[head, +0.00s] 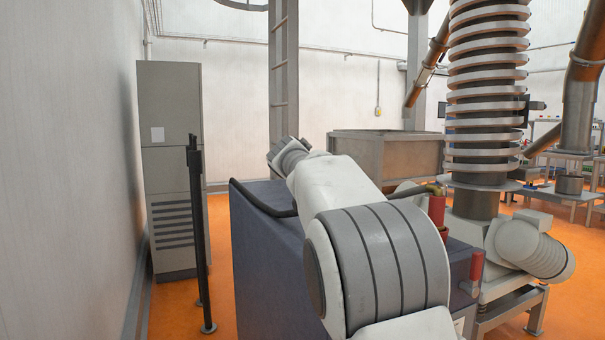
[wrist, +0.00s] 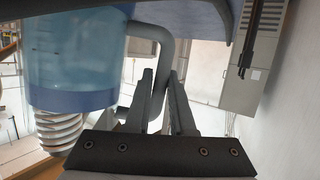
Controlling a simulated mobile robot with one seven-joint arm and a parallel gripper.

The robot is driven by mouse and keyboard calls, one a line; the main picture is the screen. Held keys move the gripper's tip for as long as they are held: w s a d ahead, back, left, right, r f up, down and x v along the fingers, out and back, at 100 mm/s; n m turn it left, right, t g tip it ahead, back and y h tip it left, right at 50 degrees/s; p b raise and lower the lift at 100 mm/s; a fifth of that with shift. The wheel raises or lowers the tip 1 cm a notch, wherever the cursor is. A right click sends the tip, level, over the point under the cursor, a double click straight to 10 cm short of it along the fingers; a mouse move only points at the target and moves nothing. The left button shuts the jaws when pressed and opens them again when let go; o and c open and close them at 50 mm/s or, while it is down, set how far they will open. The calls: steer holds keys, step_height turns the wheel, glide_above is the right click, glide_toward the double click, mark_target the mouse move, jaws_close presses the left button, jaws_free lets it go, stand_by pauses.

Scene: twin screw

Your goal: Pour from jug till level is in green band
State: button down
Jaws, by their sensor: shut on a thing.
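The jug (wrist: 72,60) is translucent light blue with a darker blue band along its lower edge in the wrist view. Marks show faintly on its wall. Its grey handle (wrist: 164,50) curves down between the fingers of my gripper (wrist: 161,80), which is shut on it. The wrist picture looks upside down against the head view, and I cannot tell the liquid level in the jug. In the head view my arm hides the jug and gripper. No level gauge or green band can be made out in either view.
A dark blue housing (head: 262,245) stands behind my arm, with a red cylinder (head: 437,212) and brass bend beside it. A ribbed column (head: 487,90) rises to the right. A grey cabinet (head: 170,210) and black post (head: 199,235) stand left, near the wall.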

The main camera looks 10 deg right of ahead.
steer(key=shift+m+g+y, duration=0.5)
steer(key=shift+m+y, duration=0.4)
steer(key=shift+a+r+p, duration=0.25)
steer(key=shift+r+p, duration=0.85)
steer(key=shift+p, duration=1.3)
steer(key=shift+a+r+p, duration=0.25)
steer(key=shift+r+p, duration=0.85)
steer(key=shift+p, duration=1.3)
steer(key=shift+f, duration=0.2)
steer(key=shift+s+a+r+g+p, duration=0.15)
steer(key=shift+r+g+p, duration=0.25)
steer(key=shift+r+p, duration=1.2)
steer(key=shift+m+g+y+p, duration=0.3)
steer(key=shift+m+y+p, duration=0.5)
steer(key=shift+p, duration=2.2)
